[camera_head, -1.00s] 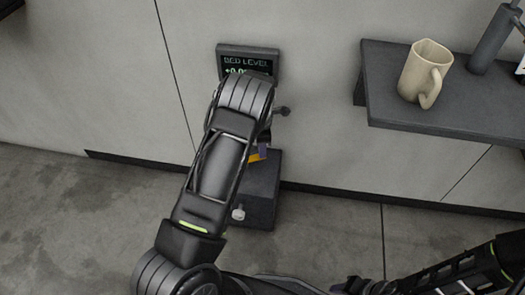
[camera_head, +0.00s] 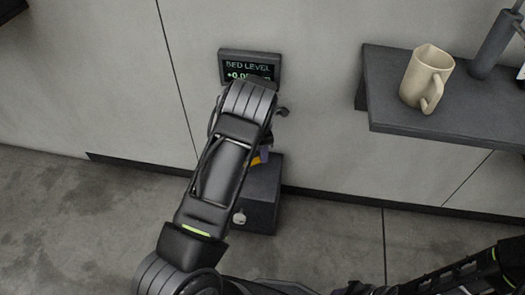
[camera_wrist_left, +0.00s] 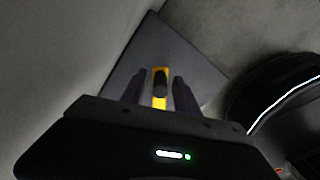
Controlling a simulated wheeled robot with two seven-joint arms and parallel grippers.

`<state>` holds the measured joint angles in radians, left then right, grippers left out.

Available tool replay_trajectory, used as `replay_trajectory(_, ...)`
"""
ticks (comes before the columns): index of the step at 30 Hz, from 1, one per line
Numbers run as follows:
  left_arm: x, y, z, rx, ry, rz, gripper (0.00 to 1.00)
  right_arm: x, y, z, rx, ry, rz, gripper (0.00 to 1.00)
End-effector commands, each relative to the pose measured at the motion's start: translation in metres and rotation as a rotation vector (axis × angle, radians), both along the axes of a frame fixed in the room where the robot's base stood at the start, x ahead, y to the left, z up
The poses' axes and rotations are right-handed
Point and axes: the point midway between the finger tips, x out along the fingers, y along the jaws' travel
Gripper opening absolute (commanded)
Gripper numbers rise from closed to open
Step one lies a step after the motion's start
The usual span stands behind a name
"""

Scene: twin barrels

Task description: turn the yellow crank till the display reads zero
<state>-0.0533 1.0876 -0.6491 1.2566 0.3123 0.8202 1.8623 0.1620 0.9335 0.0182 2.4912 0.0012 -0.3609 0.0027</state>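The display (camera_head: 248,67) on the wall reads "BED LEVEL" with a value starting "+0.0"; my left arm covers its last digits. The yellow crank (camera_head: 254,161) shows only as a small patch beside my left arm, above a dark box (camera_head: 262,190). In the left wrist view the crank (camera_wrist_left: 159,102) stands between the fingers of my left gripper (camera_wrist_left: 159,90), its dark knob upward. Gaps show on both sides, so the gripper is open around it. In the head view one purplish fingertip of it shows (camera_head: 264,154).
A dark shelf (camera_head: 440,125) on the wall at right carries a beige mug (camera_head: 426,78) and a dark bottle-like object (camera_head: 494,45). The wall between display and shelf is clear. Bare concrete floor (camera_head: 80,220) lies at left.

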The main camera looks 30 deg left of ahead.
Motion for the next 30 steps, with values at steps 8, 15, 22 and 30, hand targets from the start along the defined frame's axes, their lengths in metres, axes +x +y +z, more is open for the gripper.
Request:
replay_trajectory(8, 0.000, 0.000, 0.000, -0.001, 0.001, 0.000, 0.40, 0.000, 0.000, 0.000, 0.000, 0.000, 0.000, 0.36)
replay_trajectory(15, 0.001, -0.001, 0.023, -0.001, -0.001, -0.001, 0.40, -0.001, 0.001, 0.008, 0.002, 0.003, 0.003, 0.36)
replay_trajectory(22, 0.000, 0.000, 0.061, 0.001, -0.001, -0.001, 0.40, -0.004, 0.004, 0.018, 0.006, 0.007, 0.010, 0.36)
replay_trajectory(30, 0.000, 0.000, 0.078, 0.000, 0.001, -0.001, 0.40, -0.006, 0.005, 0.021, 0.009, 0.010, 0.013, 0.36)
